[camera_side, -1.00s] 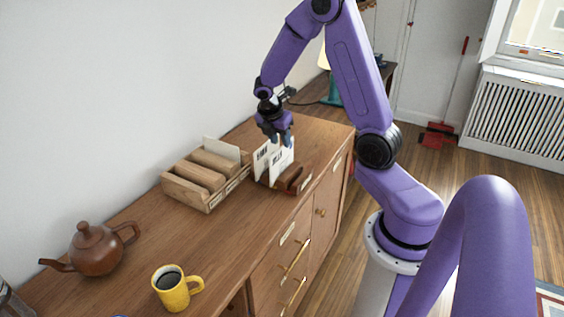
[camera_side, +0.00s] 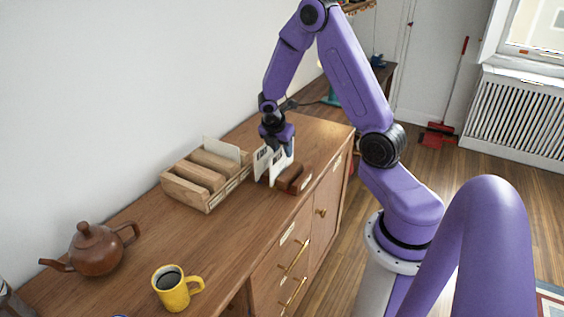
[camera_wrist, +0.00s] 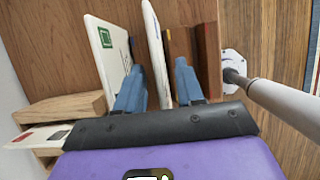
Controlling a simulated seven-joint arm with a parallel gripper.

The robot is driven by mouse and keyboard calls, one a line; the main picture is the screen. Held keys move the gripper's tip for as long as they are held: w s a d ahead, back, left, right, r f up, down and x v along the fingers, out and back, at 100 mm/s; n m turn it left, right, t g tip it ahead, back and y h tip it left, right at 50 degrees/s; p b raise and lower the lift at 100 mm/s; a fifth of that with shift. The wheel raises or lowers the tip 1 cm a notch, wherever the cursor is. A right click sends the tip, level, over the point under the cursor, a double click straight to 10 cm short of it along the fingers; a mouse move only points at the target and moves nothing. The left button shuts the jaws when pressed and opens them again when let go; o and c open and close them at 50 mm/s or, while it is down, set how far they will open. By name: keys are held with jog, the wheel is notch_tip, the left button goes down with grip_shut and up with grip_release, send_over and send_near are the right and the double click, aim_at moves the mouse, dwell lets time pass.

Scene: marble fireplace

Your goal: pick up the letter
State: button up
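Two white letters stand upright on the wooden cabinet by a small brown wooden holder (camera_side: 293,179). One letter (camera_side: 261,165) is on the left, the other (camera_side: 280,168) on the right, next to the brown blocks. My gripper (camera_side: 277,146) is low over them, pointing down. In the wrist view its blue fingers (camera_wrist: 159,84) are apart, one on each side of the right letter (camera_wrist: 155,45), with narrow gaps beside it. The left letter (camera_wrist: 106,45), with a green stamp, is outside the left finger. The lower ends of the letters are hidden.
A wooden sorter (camera_side: 205,182) with slots and a card stands close on the left, near the wall. A teapot (camera_side: 97,250) and a yellow mug (camera_side: 173,289) are farther toward the camera. The cabinet top (camera_side: 200,235) between them is clear.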

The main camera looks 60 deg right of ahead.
jog(key=shift+f, duration=0.15)
dwell(0.3)
grip_shut()
